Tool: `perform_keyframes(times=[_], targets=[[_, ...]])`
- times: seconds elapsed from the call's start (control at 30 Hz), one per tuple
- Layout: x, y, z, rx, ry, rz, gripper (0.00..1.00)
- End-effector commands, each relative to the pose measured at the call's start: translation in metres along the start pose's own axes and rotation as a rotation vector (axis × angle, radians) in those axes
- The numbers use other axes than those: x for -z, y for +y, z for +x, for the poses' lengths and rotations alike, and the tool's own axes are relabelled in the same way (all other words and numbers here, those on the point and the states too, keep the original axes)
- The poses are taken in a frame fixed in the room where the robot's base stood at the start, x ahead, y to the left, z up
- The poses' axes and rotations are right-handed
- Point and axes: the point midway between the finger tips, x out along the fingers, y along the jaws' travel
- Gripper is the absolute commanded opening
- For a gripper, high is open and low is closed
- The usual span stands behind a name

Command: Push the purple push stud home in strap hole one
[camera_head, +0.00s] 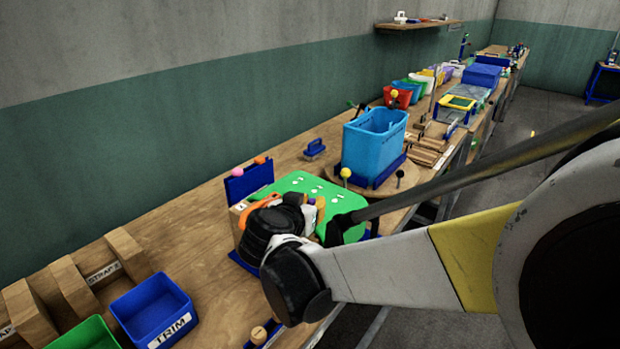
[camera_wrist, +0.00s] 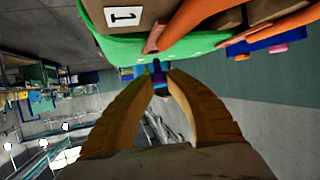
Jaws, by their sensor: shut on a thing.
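In the wrist view the green surface (camera_wrist: 120,50) runs across the top beside a white label reading 1 (camera_wrist: 123,16). My gripper (camera_wrist: 162,80) is shut on a small blue-purple piece, the push stud (camera_wrist: 156,68), at the fingertips. The stud lies close to the green edge and the orange strap (camera_wrist: 200,20); whether it touches or sits in a hole I cannot tell. In the head view my wrist covers the front of the board.
A light blue bin (camera_head: 366,150) stands on a round wooden board behind. A blue TRIM tray (camera_head: 150,308) and wooden dividers (camera_head: 75,288) are at the lower left. A yellow-knobbed pin (camera_head: 346,174) stands near the board. Bare bench shows left of it.

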Motion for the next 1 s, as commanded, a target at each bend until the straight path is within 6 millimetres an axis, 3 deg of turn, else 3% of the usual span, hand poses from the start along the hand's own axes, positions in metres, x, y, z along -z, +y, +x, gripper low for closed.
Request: perform_keyframes(times=[1.0], targets=[[-0.024,0.000,0.010,0.000,0.000,0.000,0.07]])
